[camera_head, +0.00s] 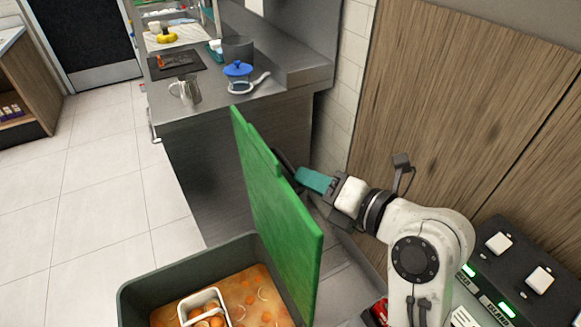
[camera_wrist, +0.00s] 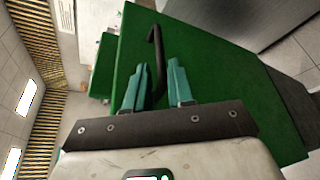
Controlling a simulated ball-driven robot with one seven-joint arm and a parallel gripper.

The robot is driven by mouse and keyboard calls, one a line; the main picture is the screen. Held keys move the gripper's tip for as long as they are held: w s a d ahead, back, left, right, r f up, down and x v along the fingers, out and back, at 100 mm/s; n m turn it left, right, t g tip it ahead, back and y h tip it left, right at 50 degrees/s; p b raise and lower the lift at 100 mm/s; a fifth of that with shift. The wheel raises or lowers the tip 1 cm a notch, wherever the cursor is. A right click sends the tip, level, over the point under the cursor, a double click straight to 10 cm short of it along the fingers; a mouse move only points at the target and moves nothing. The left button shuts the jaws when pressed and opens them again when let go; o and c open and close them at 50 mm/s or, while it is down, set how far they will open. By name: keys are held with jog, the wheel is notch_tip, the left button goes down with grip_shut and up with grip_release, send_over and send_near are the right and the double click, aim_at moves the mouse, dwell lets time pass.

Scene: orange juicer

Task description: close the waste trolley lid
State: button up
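The waste trolley (camera_head: 140,289) is a dark grey bin in the front of the head view, with orange peels inside. Its green lid (camera_head: 277,215) stands open, raised nearly upright along the bin's right side. My gripper (camera_head: 303,178) is on the right side of the lid, near its upper part. In the wrist view the lid (camera_wrist: 215,65) fills the middle, with a dark bar handle (camera_wrist: 155,55) on it. My gripper's two teal fingers (camera_wrist: 159,87) are apart, with the handle's near end between or just beyond them. Whether they touch it cannot be told.
A white basket (camera_head: 203,306) with orange pieces lies in the bin. A steel counter (camera_head: 230,95) with a metal jug (camera_head: 187,92) and a blue-lidded juicer (camera_head: 238,72) stands behind the lid. A wooden panel wall (camera_head: 445,100) is at right. Tiled floor is free at left.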

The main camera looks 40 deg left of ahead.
aim_at(291, 169)
jog(key=p+x, duration=0.1)
jog(key=x, duration=0.5)
grip_shut()
dwell(0.4)
